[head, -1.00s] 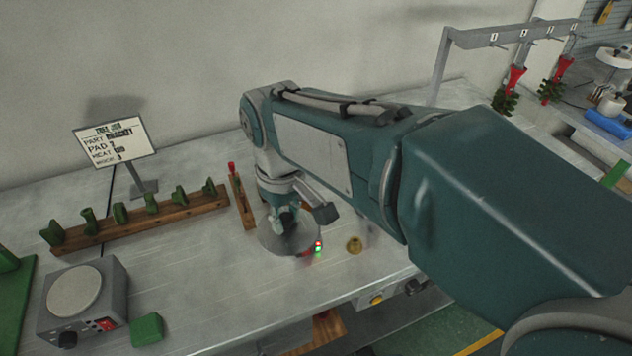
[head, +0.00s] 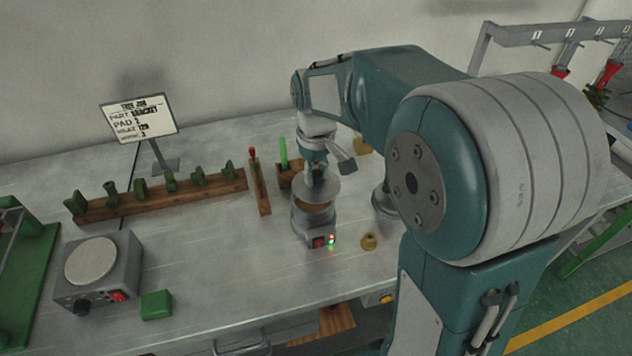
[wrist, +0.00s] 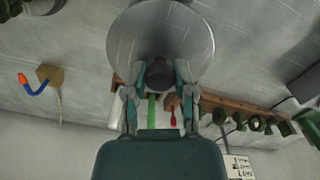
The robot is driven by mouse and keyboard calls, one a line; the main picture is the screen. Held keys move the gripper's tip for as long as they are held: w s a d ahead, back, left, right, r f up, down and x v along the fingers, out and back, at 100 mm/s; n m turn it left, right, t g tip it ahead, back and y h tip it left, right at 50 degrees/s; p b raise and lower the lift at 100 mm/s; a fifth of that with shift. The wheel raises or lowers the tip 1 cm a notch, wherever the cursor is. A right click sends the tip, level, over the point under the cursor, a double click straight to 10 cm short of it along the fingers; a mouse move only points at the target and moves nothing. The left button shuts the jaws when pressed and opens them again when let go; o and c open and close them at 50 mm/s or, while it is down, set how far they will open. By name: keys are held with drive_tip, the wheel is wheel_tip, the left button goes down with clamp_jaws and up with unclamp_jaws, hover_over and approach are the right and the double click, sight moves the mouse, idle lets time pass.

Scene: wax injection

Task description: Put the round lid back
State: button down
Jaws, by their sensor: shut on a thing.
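The round lid (head: 322,187) is a flat grey disc. My gripper (head: 318,172) is shut on its dark knob and holds it above the wax pot. The lid also shows in the wrist view (wrist: 160,30), with the knob between the fingers of my gripper (wrist: 161,75). The wax pot (head: 312,228) is a grey round heater with red and green lights on its front. Its brownish inside shows below the lid's front edge, so lid and pot look apart there. The lid hides the back of the pot's opening. The pot is not clearly visible in the wrist view.
Left are a wooden block with a red-handled tool (head: 260,187), a rack of green parts (head: 165,198), a hot plate (head: 98,272) and a green block (head: 156,305). A sign (head: 139,118) stands behind.

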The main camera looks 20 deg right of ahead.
sight(312, 207)
drive_tip(key=shift+w+a+f, duration=0.4)
drive_tip(key=shift+w+f, duration=0.1)
drive_tip(key=shift+f, duration=0.2)
drive_tip(key=shift+w+a+f, duration=0.1)
drive_tip(key=shift+w+f, duration=0.15)
drive_tip(key=shift+f, duration=0.05)
wheel_tip(312, 207, down, 2)
drive_tip(key=shift+f, duration=0.2)
drive_tip(key=shift+d+f, duration=0.3)
drive_tip(key=shift+d, duration=0.2)
drive_tip(key=shift+c, duration=2.2)
unclamp_jaws()
drive_tip(key=shift+a, duration=0.25)
drive_tip(key=shift+a, duration=0.1)
